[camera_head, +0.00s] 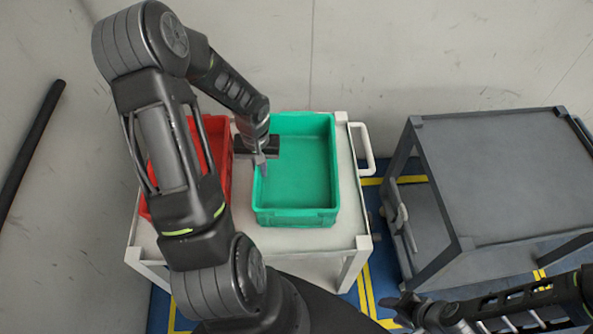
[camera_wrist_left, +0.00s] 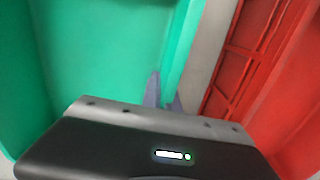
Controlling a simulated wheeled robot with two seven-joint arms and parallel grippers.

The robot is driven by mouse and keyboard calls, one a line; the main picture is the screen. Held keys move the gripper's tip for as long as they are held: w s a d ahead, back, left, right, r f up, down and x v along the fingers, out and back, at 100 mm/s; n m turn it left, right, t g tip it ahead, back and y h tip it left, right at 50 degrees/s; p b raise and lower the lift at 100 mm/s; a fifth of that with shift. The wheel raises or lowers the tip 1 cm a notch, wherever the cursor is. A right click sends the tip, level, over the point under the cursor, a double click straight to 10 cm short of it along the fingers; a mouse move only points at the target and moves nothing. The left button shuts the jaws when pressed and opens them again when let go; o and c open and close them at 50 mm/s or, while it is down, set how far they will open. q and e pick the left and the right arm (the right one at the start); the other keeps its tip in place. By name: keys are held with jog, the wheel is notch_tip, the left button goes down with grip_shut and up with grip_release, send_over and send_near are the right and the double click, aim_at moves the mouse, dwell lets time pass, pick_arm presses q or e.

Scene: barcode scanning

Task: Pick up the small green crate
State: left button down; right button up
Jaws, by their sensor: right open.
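The small green crate (camera_head: 300,213) stands empty on the right part of a white cart, upright. My left gripper (camera_head: 261,166) points down at the crate's left wall. In the left wrist view its fingertips (camera_wrist_left: 163,95) are close to that green wall (camera_wrist_left: 183,50), with one finger in front of the crate's inside. A small gap shows between the fingers, but whether they clamp the wall is unclear. My right gripper (camera_head: 398,308) is open at the bottom, right of the cart and away from the crate.
A red crate (camera_head: 226,180) stands close left of the green one, partly hidden by my left arm; it also shows in the left wrist view (camera_wrist_left: 255,60). The white cart (camera_head: 345,190) has a handle on its right. A bare grey cart (camera_head: 500,180) stands further right. A wall is behind.

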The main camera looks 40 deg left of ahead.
pick_arm(q)
jog(key=shift+r, duration=0.1)
dwell(0.6)
jog(key=shift+r, duration=0.35)
notch_tip(320, 180, up, 9)
jog(key=shift+r+p, duration=0.1)
jog(key=shift+p, duration=0.2)
